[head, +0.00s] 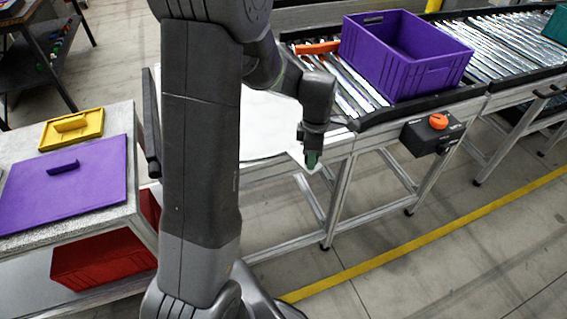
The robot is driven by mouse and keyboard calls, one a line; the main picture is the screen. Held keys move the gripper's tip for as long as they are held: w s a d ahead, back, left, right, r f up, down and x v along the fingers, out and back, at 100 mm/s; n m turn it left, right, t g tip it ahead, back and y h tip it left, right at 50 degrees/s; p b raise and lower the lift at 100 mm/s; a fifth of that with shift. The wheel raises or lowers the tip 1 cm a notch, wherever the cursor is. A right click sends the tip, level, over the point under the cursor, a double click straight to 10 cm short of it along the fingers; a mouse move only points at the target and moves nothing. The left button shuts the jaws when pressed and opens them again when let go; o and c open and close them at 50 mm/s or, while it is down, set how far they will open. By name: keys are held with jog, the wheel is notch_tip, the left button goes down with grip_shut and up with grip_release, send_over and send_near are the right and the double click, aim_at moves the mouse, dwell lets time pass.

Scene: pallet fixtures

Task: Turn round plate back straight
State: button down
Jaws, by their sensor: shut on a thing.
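The white plate (264,125) lies flat on the metal-framed table behind my arm. One corner points toward the front and juts slightly past the table edge. It looks skewed to the frame. Its left part is largely hidden by my arm. My gripper (311,160) points down at this front corner, with dark green fingertips. It is shut on the plate's edge there, though the contact itself is small and partly hidden.
A purple crate (431,79) and an orange piece (317,47) sit on the roller conveyor (350,93) at the right. A control box (432,136) with an orange knob hangs in front. A left bench holds purple (92,190) and yellow (88,137) lids; a red crate (85,264) is below.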

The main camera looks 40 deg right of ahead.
jog(key=w+d+n, duration=0.1)
jog(key=d+n, duration=0.1)
jog(key=d, duration=0.3)
jog(key=w+d+n+p, duration=0.1)
jog(key=d, duration=0.5)
jog(key=w+d+n+p, duration=0.1)
jog(key=w+d+n, duration=0.1)
jog(key=d, duration=0.3)
jog(key=shift+d+n, duration=0.2)
jog(key=shift+n, duration=0.1)
jog(key=shift+w+d, duration=0.2)
jog(key=shift+d, duration=0.25)
jog(key=shift+n, duration=0.3)
jog(key=shift+w+d+r, duration=0.1)
jog(key=shift+d+r, duration=0.05)
jog(key=c, duration=1)
grip_release()
jog(key=shift+w, duration=0.1)
jog(key=shift+o, duration=0.2)
notch_tip(320, 180, up, 14)
jog(key=b, duration=0.1)
jog(key=shift+f, duration=0.2)
